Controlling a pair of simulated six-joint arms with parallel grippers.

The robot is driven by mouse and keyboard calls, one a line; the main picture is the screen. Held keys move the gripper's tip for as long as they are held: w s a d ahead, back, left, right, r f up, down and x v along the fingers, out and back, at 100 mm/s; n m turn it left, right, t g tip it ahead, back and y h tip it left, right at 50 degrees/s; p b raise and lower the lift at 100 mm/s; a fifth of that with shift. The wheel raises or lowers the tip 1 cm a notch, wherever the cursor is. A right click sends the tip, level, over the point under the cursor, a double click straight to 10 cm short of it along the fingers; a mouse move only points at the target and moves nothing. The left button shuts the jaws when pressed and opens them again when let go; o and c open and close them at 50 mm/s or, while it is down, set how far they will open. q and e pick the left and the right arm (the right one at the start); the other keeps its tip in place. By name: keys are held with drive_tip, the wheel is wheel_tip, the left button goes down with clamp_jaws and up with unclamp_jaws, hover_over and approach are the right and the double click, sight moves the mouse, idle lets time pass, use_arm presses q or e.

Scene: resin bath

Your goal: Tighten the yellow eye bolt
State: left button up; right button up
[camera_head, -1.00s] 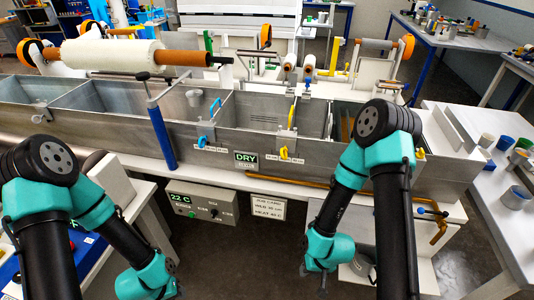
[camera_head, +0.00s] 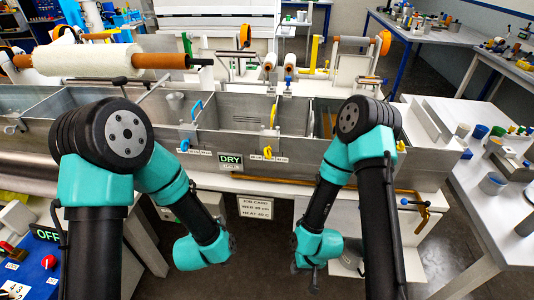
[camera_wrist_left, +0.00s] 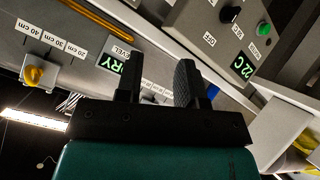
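A yellow eye-shaped fitting (camera_head: 267,152), which looks like the yellow eye bolt, is on the front wall of the metal bath (camera_head: 330,178), right of the DRY display (camera_head: 231,162). A yellow fitting (camera_wrist_left: 34,75) beside the cm scale shows at the left in the left wrist view. My left gripper (camera_wrist_left: 158,82) is open and empty in that view, its two fingers apart, below the bath front. In the head view its hand (camera_head: 230,242) is low, left of centre. My right gripper (camera_head: 312,272) hangs low in front of the bath, apart from the fitting; its fingers are too small to read.
A blue fitting (camera_head: 184,145) sits left of the display, and another yellow one (camera_head: 400,146) sits farther right. A white roller (camera_head: 85,59) lies above the bath. A job card (camera_head: 255,207) hangs below it. Side benches stand left and right. Open floor lies between my arms.

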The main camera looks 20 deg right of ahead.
sight(266, 157)
use_arm(q)
drive_tip(key=s+d+r+t+h, duration=0.2)
drive_tip(key=d+r+t, duration=0.4)
drive_tip(key=d+r, duration=0.8)
drive_tip(key=shift+s+d+r+h, duration=0.25)
drive_tip(key=shift+s+r+h, duration=0.15)
drive_tip(key=shift+s, duration=0.05)
drive_tip(key=shift+w, duration=0.15)
drive_tip(key=x, duration=1.7)
drive_tip(key=shift+d, duration=0.1)
drive_tip(key=shift+c, duration=0.2)
clamp_jaws()
